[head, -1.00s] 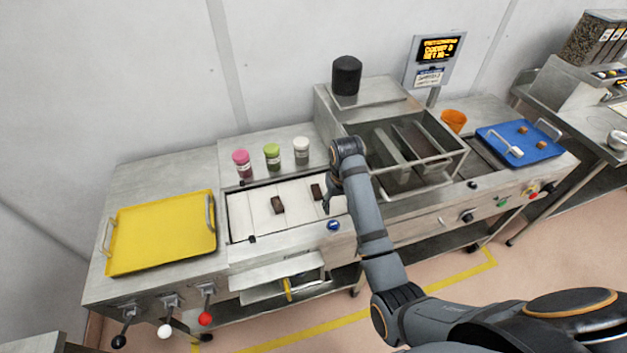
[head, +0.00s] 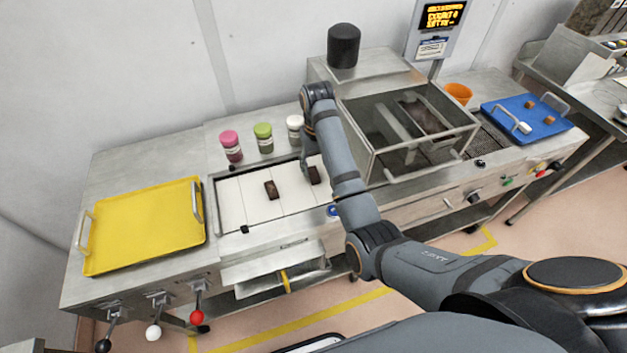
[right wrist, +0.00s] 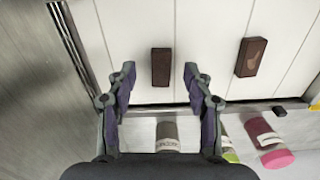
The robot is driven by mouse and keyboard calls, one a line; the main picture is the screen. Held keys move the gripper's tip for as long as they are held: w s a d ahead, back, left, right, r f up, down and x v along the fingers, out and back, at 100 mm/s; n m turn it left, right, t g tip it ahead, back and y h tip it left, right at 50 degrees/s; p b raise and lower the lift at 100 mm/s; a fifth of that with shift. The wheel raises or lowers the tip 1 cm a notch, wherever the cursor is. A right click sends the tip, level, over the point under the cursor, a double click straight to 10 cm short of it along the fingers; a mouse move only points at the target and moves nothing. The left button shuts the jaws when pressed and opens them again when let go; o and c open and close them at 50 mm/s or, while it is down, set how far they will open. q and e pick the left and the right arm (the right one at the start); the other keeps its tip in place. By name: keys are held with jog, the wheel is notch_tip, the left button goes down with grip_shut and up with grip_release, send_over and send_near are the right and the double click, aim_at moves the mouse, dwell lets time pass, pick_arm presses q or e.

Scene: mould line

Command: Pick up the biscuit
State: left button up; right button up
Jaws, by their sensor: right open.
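Two dark brown biscuits lie on the white slatted belt: a right one (head: 314,174) and a left one (head: 271,189). My right gripper (head: 307,163) points down behind the right biscuit, near the jars. In the right wrist view, the right gripper (right wrist: 160,76) is open and empty, and the plain right biscuit (right wrist: 161,67) lines up between its fingertips, seemingly below them. The left biscuit (right wrist: 251,57), with a mark on top, lies to the side. Small brown pieces (head: 549,120) sit on the blue tray (head: 505,108). My left gripper is out of view.
Pink (head: 231,146), green (head: 263,138) and white (head: 294,128) capped jars stand behind the belt, close to my right gripper. An open-topped metal box (head: 410,125) stands to the right. An empty yellow tray (head: 145,228) lies at the left.

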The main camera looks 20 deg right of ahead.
aim_at(316, 178)
jog(key=shift+f, duration=0.1)
notch_tip(316, 178, down, 4)
jog(key=b, duration=0.4)
jog(key=shift+w+a+f+b, duration=0.15)
jog(key=shift+f+b, duration=0.1)
jog(key=shift+b, duration=0.15)
jog(key=shift+f, duration=0.2)
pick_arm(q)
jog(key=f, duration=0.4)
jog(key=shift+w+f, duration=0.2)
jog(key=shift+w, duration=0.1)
pick_arm(e)
jog(key=shift+r, duration=0.1)
jog(key=shift+c, duration=1.2)
jog(key=c, duration=0.6)
